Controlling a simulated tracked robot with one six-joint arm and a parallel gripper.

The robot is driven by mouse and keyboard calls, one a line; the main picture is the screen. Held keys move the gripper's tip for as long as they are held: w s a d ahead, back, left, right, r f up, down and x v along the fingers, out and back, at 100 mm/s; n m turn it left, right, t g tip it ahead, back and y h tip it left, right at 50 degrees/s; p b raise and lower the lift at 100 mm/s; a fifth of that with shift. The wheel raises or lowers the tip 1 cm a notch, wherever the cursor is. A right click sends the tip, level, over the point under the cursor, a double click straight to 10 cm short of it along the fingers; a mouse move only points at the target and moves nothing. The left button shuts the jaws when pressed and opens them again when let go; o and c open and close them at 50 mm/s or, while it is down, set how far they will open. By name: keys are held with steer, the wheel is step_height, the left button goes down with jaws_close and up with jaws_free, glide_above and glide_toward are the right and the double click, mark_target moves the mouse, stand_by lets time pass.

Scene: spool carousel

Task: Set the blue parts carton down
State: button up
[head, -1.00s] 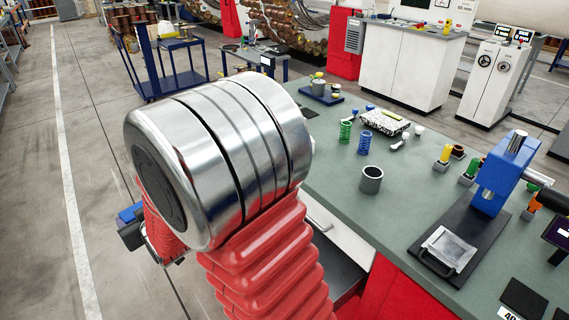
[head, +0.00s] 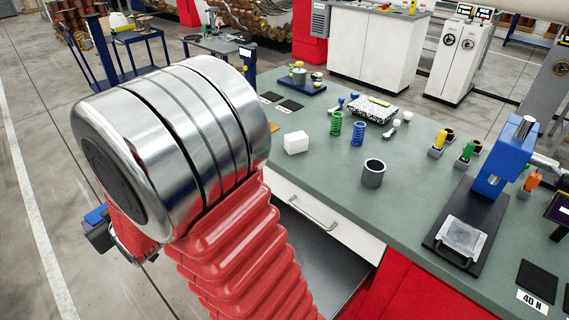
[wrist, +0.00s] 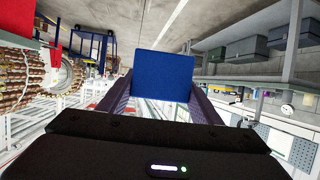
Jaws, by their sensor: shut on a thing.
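The blue parts carton (wrist: 162,76) is a plain blue block in the middle of the wrist view. My gripper (wrist: 162,92) is shut on it, with one dark finger at each side. In the head view, a bit of blue (head: 96,214) beside the dark gripper body shows at the left, low behind my red and silver arm. Most of the gripper and carton is hidden there by the arm. The carton is held out over the floor side, apart from the grey-green bench (head: 330,210).
The bench carries a white block (head: 296,142), green (head: 337,123) and blue (head: 358,133) springs, a grey cup (head: 373,173), a blue press (head: 503,157), dark pads (head: 290,106) and a blue tray (head: 299,86). Bare bench shows left of the cup. A drawer (head: 325,217) is below.

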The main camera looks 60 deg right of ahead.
steer(key=shift+a, duration=0.1)
steer(key=s+d+r+m+g+h, duration=0.25)
steer(key=d+m+h, duration=0.25)
steer(key=d, duration=1.3)
steer(key=s+d+r+m+g+h, duration=0.25)
steer(key=d+r+m+h, duration=0.2)
steer(key=d, duration=1.25)
steer(key=s+d+m+g+h, duration=0.4)
steer(key=s+d+m+g, duration=0.6)
steer(key=s+d, duration=1.3)
steer(key=s, duration=0.4)
steer(key=shift+d+g, duration=0.3)
steer(key=shift+d, duration=0.1)
steer(key=shift+s, duration=0.1)
steer(key=shift+f, duration=3.15)
steer(key=shift+f, duration=0.1)
